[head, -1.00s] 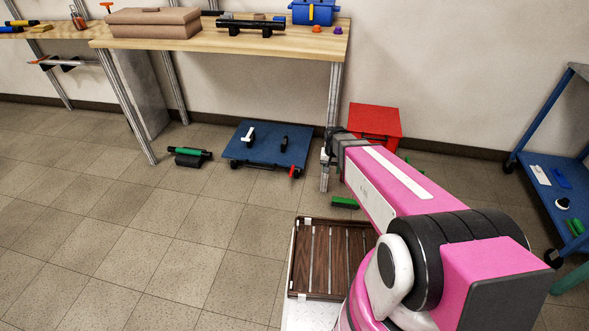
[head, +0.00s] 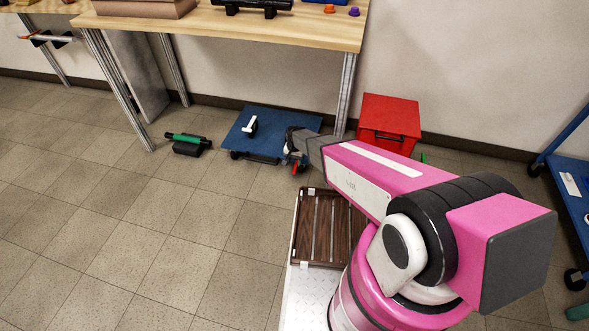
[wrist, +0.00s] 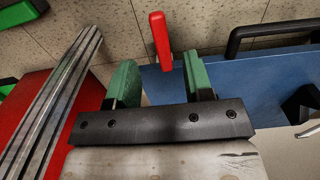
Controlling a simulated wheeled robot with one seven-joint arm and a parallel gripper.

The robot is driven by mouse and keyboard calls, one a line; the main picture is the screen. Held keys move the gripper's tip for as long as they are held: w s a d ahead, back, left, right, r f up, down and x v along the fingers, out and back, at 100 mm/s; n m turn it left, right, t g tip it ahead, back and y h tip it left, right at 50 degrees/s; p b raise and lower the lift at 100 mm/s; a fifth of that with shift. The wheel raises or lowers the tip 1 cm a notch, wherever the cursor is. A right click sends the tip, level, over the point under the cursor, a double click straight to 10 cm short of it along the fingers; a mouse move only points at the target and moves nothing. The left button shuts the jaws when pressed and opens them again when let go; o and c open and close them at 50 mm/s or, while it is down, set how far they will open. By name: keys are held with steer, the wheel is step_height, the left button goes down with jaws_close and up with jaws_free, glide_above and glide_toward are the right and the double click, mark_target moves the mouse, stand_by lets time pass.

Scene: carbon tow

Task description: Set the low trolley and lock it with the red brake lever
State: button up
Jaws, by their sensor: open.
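The low blue trolley (head: 234,139) stands on the floor under the workbench, and its blue deck (wrist: 225,82) fills the right of the wrist view. A white handle-like piece (head: 249,125) is on its deck. The red brake lever (wrist: 160,40) stands at the trolley's near right corner; it also shows in the head view (head: 296,169). My gripper (wrist: 160,78) is open with green fingers. The lever lies between the fingers from side to side, just beyond their tips, apart from both. In the head view my gripper (head: 294,156) hides part of that corner.
A metal bench leg (wrist: 55,100) stands close left of my gripper, with a red box (head: 389,120) beyond it. A black bar (head: 255,158) runs along the trolley's near edge. A slatted brown tray (head: 326,235) is below my arm. Floor on the left is mostly clear.

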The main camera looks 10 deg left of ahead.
mark_target(294, 170)
step_height(294, 170, down, 7)
steer(key=shift+r, duration=0.2)
jaws_close()
